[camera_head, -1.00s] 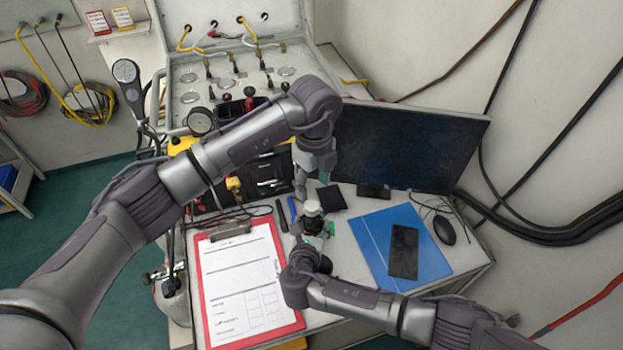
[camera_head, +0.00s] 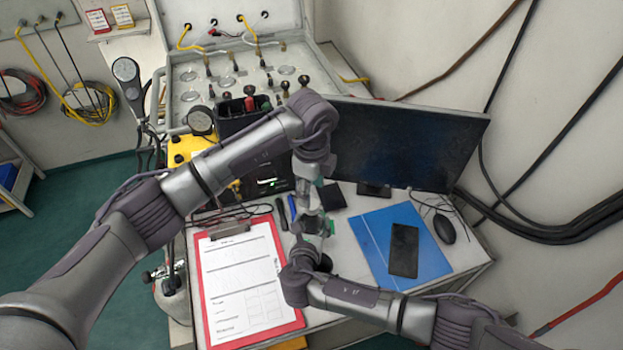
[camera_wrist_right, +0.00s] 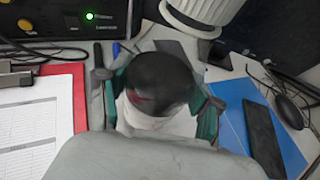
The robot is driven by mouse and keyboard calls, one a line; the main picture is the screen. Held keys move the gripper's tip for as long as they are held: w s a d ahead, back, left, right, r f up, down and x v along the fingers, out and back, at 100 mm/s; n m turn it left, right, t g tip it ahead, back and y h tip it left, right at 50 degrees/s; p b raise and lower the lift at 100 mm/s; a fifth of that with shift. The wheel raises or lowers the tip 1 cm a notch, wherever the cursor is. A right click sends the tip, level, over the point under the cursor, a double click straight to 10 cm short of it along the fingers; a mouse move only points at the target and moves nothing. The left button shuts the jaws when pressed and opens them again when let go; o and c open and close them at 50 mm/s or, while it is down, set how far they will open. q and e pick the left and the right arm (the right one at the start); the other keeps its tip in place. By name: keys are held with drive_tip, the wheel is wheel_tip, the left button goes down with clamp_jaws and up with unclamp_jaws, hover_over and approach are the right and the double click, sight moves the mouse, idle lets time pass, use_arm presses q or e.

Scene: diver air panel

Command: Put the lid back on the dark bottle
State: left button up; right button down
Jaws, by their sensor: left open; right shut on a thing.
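My right gripper (camera_wrist_right: 157,105) is shut on the dark bottle (camera_wrist_right: 163,78), with a green-edged finger on each side in the right wrist view. The bottle has a dark rounded upper part and a white area below. A white ribbed round piece (camera_wrist_right: 203,14), possibly the lid, shows above and right of it, cut by the top edge; I cannot tell what holds it. In the head view my left gripper (camera_head: 309,211) points down, open, right above my right gripper (camera_head: 313,232) and hides the bottle there. Contact between the grippers is unclear.
A red clipboard (camera_head: 202,285) lies left of the grippers. A blue folder (camera_head: 375,235) with a black phone (camera_head: 404,250) lies right, beside a mouse (camera_head: 444,229). A monitor (camera_head: 405,145) and the air panel (camera_head: 240,75) stand behind. Pens (camera_head: 282,213) lie close to my left gripper.

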sight(312, 204)
use_arm(q)
drive_tip(key=shift+f, duration=2.35)
